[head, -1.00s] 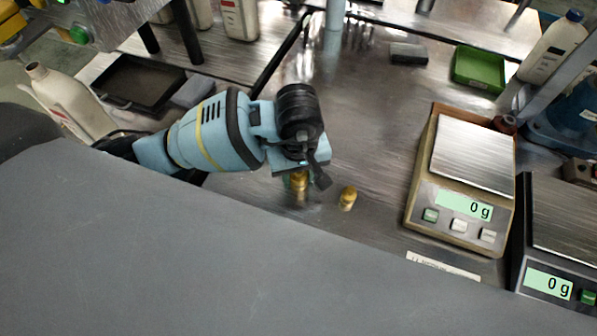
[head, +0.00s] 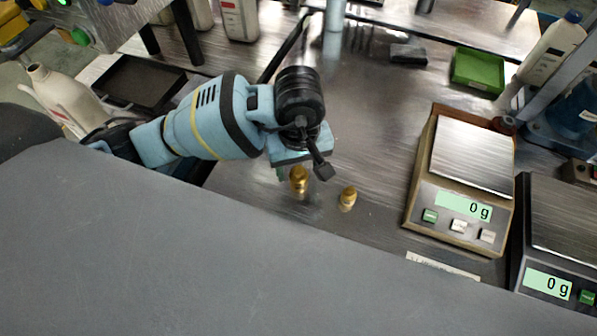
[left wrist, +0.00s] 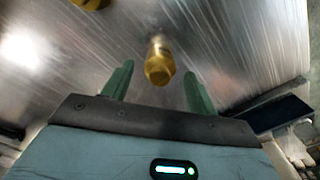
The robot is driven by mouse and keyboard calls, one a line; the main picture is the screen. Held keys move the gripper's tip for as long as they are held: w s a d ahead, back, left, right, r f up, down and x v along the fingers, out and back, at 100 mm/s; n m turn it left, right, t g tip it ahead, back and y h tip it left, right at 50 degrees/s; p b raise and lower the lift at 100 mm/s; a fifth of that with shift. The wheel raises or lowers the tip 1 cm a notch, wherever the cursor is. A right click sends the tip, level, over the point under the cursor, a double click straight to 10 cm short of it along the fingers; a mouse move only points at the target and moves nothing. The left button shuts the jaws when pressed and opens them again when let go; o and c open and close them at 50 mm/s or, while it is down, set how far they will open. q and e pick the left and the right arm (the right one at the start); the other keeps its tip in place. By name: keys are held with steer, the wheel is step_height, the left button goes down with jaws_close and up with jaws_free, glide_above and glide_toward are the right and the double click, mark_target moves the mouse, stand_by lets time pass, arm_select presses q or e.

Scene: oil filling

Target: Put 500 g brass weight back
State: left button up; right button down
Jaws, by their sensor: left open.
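Two brass weights stand upright on the steel table. The larger brass weight (head: 299,181) is just below my left gripper (head: 286,170) in the head view, and the smaller brass weight (head: 348,197) is to its right. My left gripper is open, with green fingers. In the left wrist view one brass weight (left wrist: 159,62) shows in the gap between the fingertips, apart from both, and part of another (left wrist: 90,3) is at the top edge. No mass marking is readable. My right gripper is not in view.
Two scales reading 0 g stand at the right, a beige one (head: 425,195) and a dark one (head: 532,245), both pans empty. A green tray (head: 478,68) and a dark block (head: 408,54) lie at the back. The table between weights and beige scale is clear.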

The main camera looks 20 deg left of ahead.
mark_target(299, 170)
arm_select(q)
step_height(299, 170, up, 8)
steer(key=shift+r, duration=0.25)
steer(key=shift+f, duration=0.1)
stand_by(0.5)
